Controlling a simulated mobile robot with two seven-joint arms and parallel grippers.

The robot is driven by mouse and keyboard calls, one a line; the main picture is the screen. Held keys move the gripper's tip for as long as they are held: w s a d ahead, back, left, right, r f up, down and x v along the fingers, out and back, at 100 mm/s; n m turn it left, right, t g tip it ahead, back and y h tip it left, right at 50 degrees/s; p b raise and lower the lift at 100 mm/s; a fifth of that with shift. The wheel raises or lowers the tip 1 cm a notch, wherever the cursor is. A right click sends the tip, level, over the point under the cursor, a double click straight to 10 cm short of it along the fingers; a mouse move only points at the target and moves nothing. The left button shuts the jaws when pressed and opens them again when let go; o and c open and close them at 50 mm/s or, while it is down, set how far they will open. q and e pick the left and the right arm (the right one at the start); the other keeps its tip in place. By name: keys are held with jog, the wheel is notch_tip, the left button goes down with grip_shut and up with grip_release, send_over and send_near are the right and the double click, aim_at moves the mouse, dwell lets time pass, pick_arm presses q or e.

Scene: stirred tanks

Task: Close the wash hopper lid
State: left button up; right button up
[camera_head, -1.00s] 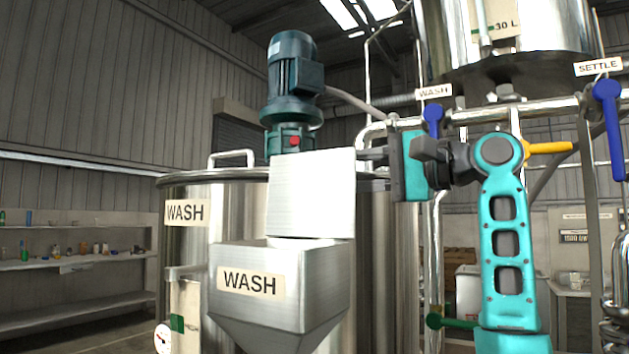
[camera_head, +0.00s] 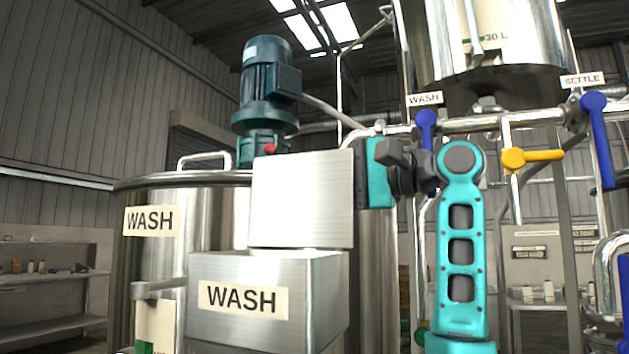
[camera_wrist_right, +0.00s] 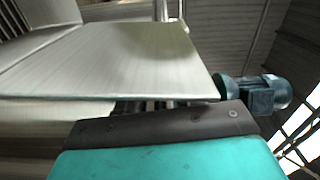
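The wash hopper (camera_head: 215,325) is a square brushed-metal bin with a WASH label, at the lower middle of the head view. Its lid (camera_head: 302,200) is a flat metal panel standing upright at the hopper's back edge, so the hopper is open. The lid also shows as a broad metal plate in the right wrist view (camera_wrist_right: 120,60). My right gripper (camera_head: 360,172) is at the lid's right edge, partly hidden behind it. In the wrist view its dark end (camera_wrist_right: 160,125) lies close by the lid's edge; contact and finger opening are unclear. My left gripper is out of view.
The steel WASH tank (camera_head: 215,215) stands behind the hopper, with a green motor (camera_head: 268,90) on top. Pipes with blue valve handles (camera_head: 426,130) and a yellow handle (camera_head: 530,158) run behind my right arm. Shelves (camera_head: 50,280) stand far left.

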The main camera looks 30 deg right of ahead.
jog(key=shift+s, duration=0.1)
jog(key=c, duration=0.6)
grip_shut()
jog(key=shift+f, duration=0.15)
